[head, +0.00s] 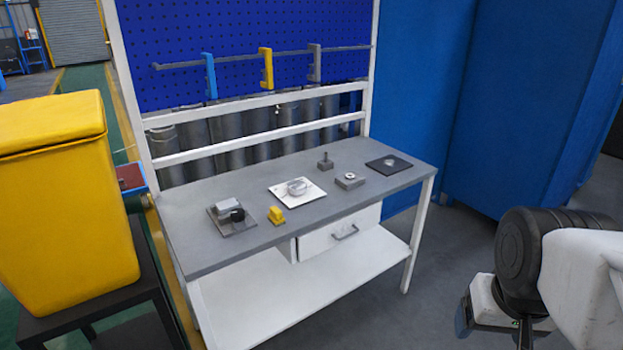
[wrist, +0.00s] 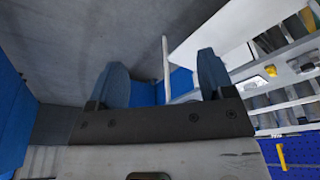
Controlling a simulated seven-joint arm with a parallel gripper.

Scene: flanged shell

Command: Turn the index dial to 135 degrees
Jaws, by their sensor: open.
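A white square plate with a round silver dial (head: 298,187) lies on the middle of the grey bench top; it looks like the index dial. Its marks and pointer are too small to read. My gripper (head: 492,322) hangs at the lower right of the head view, in front of and to the right of the bench, well apart from the dial. In the wrist view its two blue-grey fingers (wrist: 162,80) stand wide apart with nothing between them. I cannot make out the dial's setting in the wrist view.
On the grey bench (head: 205,256) stand a block with a black knob (head: 236,215), a yellow block (head: 276,215), a small post (head: 325,162), a grey block (head: 350,181) and a dark plate (head: 389,164). A hook rail (head: 290,53) hangs behind. A yellow bin (head: 65,190) stands left.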

